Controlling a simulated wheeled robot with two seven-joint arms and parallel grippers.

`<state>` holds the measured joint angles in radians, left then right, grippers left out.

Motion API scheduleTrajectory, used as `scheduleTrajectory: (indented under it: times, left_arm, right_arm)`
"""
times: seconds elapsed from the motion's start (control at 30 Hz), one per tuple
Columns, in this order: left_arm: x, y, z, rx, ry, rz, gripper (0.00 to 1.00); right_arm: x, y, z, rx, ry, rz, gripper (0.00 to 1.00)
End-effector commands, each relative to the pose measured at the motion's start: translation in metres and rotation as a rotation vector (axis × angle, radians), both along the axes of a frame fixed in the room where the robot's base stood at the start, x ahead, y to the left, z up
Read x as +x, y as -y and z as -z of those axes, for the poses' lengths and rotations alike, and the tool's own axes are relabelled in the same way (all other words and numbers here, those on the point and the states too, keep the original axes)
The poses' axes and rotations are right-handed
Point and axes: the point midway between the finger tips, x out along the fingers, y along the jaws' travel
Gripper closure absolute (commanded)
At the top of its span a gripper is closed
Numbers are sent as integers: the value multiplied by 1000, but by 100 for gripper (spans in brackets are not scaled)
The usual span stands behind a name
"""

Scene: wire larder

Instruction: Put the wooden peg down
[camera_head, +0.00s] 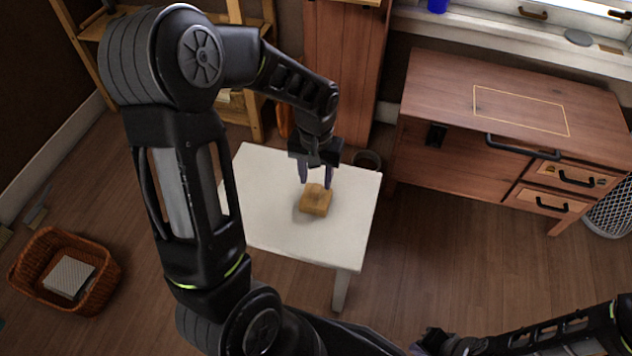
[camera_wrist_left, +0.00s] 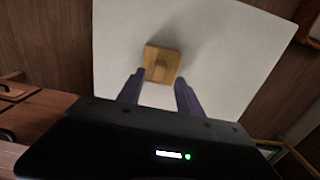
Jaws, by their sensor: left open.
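A square wooden block (camera_head: 315,200) sits on the white table (camera_head: 265,225). In the left wrist view the block (camera_wrist_left: 149,58) has a small round wooden piece (camera_wrist_left: 161,64) at its middle, which looks like the peg standing in or on it. My left gripper (camera_head: 315,184) is over the block, pointing down. Its two fingers are spread apart with nothing clearly held between them; they also show in the left wrist view (camera_wrist_left: 161,79), at the block's near edge. My right gripper (camera_head: 432,343) is partly in view at the bottom edge, and its fingers are unclear.
The white table top is otherwise bare. A wooden workbench (camera_head: 480,90) with drawers stands to the right. A wicker basket (camera_head: 35,255) with a light box in it is on the floor at left. A dark bin (camera_head: 367,160) stands behind the table.

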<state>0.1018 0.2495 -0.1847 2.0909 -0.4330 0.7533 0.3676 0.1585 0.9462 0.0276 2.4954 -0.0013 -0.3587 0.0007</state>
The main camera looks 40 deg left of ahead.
Motion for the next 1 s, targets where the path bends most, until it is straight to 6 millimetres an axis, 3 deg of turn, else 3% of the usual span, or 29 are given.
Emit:
scheduleTrajectory:
  times: [0.03,0.2,0.4,1.0]
  left_arm:
    - [1,0,-17,0,5,0,57]
    - [1,0,-53,-1,4,-1,57]
    - [1,0,-78,0,2,0,57]
    - [0,1,-82,0,-1,0,57]
  right_arm:
    - [0,0,-7,0,0,0,100]
    - [0,0,-16,0,0,-1,100]
    - [0,0,-22,0,1,-2,100]
    - [0,0,-22,0,1,-2,100]
